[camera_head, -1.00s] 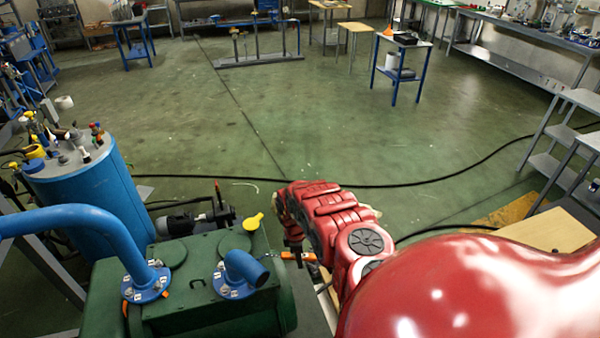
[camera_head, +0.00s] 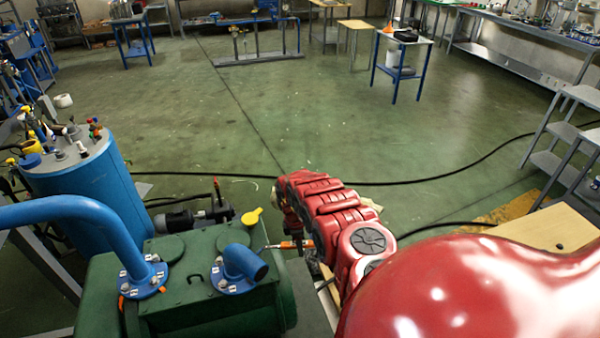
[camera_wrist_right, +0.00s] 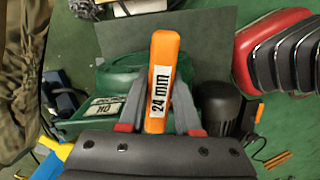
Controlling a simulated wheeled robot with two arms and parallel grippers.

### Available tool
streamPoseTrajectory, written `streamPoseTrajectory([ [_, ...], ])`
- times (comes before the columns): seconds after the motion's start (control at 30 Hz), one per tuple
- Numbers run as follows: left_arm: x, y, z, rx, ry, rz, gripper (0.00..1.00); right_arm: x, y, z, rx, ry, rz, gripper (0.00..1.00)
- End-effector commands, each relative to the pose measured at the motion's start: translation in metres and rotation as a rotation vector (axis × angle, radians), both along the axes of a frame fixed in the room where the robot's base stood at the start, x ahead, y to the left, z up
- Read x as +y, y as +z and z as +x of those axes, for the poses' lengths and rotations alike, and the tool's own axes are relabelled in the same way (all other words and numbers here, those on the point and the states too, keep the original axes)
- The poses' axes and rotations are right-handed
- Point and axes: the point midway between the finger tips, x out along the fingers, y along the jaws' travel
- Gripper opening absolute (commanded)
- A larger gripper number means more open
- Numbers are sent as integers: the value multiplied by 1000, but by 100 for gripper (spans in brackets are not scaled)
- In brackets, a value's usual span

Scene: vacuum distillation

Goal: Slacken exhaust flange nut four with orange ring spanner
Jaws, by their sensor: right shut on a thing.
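The orange ring spanner (camera_head: 288,245) is in my right gripper (camera_head: 302,243), just right of the green pump (camera_head: 200,310). In the right wrist view its orange handle (camera_wrist_right: 162,70), labelled 24 mm, stands between the two fingers of my right gripper (camera_wrist_right: 161,118). The spanner's metal end points left towards the short blue elbow; whether it touches anything is too small to tell. The elbow's flange (camera_head: 232,286) sits on the pump with several nuts around it. A second blue flange (camera_head: 143,284) carries the long blue pipe. My left gripper is not in view.
A yellow cap (camera_head: 252,215) stands at the pump's back edge. A blue cylinder (camera_head: 85,185) with fittings on top stands at the left. A dark motor (camera_head: 180,220) lies behind the pump. A black cable crosses the floor; the floor beyond is largely clear.

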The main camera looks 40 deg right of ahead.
Motion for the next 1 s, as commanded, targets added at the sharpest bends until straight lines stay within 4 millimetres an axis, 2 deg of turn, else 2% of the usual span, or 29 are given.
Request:
streamPoseTrajectory([
  [0.53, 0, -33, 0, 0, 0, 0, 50, -11, -3, 17, -2, 115, -2, 0],
  [1.0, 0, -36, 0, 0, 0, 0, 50, -13, 0, 20, 1, 138, 0, 0],
])
